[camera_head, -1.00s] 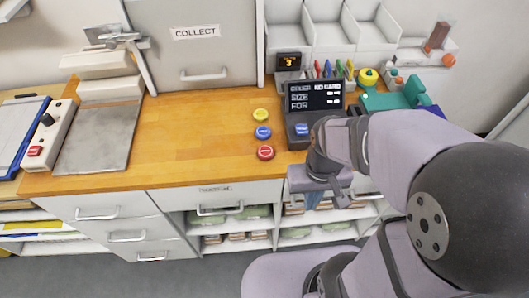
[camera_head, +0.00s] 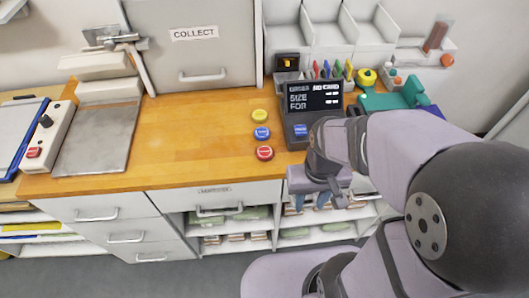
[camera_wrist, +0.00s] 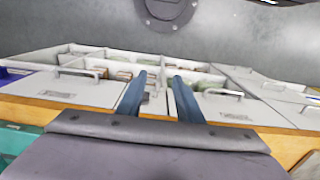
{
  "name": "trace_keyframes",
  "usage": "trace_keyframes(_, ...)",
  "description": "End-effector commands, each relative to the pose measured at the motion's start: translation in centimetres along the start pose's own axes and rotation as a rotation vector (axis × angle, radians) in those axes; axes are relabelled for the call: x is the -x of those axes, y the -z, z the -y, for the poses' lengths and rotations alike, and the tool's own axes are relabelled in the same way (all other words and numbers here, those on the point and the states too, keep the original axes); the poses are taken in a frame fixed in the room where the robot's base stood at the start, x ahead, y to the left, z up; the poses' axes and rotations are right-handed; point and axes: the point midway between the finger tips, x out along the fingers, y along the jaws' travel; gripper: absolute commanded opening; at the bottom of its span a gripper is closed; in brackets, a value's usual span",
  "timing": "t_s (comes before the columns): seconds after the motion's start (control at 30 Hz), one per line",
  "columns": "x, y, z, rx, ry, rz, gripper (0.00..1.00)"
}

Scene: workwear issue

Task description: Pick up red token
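The red token (camera_head: 265,153) lies flat on the wooden counter, nearest the front edge in a short column of three round tokens. The blue token (camera_head: 262,133) lies just behind it and the yellow token (camera_head: 260,115) behind that. My gripper (camera_head: 310,201) is to the right of the red token, out in front of the counter edge and apart from it. Its two blue fingers are spread with nothing between them. In the wrist view my gripper (camera_wrist: 159,78) also shows an empty gap between the fingers, pointing toward the drawers and shelves. No token shows there.
A dark terminal (camera_head: 312,98) with a screen stands right of the tokens, close behind my arm. A grey metal plate (camera_head: 95,140) and a control box (camera_head: 48,135) are at left. The wooden counter (camera_head: 190,140) is clear left of the tokens.

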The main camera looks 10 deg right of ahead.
Motion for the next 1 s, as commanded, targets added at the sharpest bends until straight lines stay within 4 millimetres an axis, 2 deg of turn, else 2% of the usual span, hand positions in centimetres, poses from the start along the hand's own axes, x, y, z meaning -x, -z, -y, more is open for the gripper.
trace_keyframes(0.03,0.0,0.0,0.0,0.000,0.000,0.000,0.45)
trace_keyframes(0.1,0.0,0.0,0.0,0.000,0.000,0.000,0.60)
trace_keyframes(0.4,0.1,0.0,0.0,0.000,0.000,0.000,0.60)
trace_keyframes(0.53,0.7,0.1,0.0,0.000,0.000,-0.003,0.60)
trace_keyframes(0.87,5.4,0.1,0.0,0.000,0.000,-0.007,0.60)
trace_keyframes(1.0,4.1,2.0,2.7,0.015,0.056,-0.062,0.60)
